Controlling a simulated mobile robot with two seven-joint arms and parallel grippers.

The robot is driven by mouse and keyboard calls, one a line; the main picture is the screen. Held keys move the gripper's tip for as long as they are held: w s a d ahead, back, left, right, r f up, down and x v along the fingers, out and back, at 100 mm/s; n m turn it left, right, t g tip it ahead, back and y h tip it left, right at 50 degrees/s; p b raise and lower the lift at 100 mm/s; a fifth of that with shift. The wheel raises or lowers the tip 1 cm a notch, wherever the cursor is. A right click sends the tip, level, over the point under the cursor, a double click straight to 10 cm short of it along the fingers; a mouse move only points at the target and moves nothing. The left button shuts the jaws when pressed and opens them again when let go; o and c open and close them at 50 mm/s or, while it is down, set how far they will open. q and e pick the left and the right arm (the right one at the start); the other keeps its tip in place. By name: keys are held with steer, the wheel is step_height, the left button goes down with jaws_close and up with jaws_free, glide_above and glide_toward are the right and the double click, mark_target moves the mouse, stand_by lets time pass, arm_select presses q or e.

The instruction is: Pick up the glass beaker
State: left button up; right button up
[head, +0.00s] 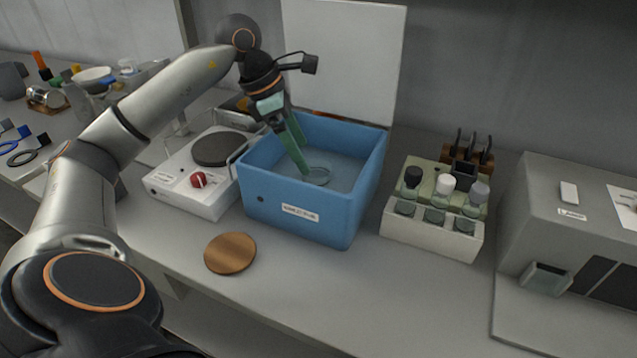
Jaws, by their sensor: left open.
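The glass beaker (319,176) is clear, and only its round rim shows well, inside the blue open-topped tank (300,212). The rest of the beaker is hard to make out against the blue interior. My left gripper (303,166) reaches down into the tank with its green fingers. It is open, and its fingertips are at the left side of the beaker's rim. I cannot tell whether a finger touches the glass or is inside the rim. My right gripper is not in view.
A hot plate (196,172) with a red knob stands left of the tank. A rack of capped bottles (430,232) stands to its right, then a grey machine (585,215). A round wooden disc (230,254) lies in front. A white panel (345,60) rises behind the tank.

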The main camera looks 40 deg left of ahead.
mark_target(315, 171)
arm_select(q)
steer(key=shift+x, duration=1.5)
steer(key=x, duration=0.4)
steer(key=shift+w+a+f, duration=0.1)
steer(key=shift+w, duration=0.25)
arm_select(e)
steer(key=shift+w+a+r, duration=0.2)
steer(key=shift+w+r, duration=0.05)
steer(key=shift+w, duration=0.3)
arm_select(q)
steer(key=shift+c, duration=0.4)
steer(key=c, duration=1.4)
steer(key=shift+r+p, duration=0.9)
steer(key=shift+r, duration=4.15)
steer(key=shift+c, duration=0.2)
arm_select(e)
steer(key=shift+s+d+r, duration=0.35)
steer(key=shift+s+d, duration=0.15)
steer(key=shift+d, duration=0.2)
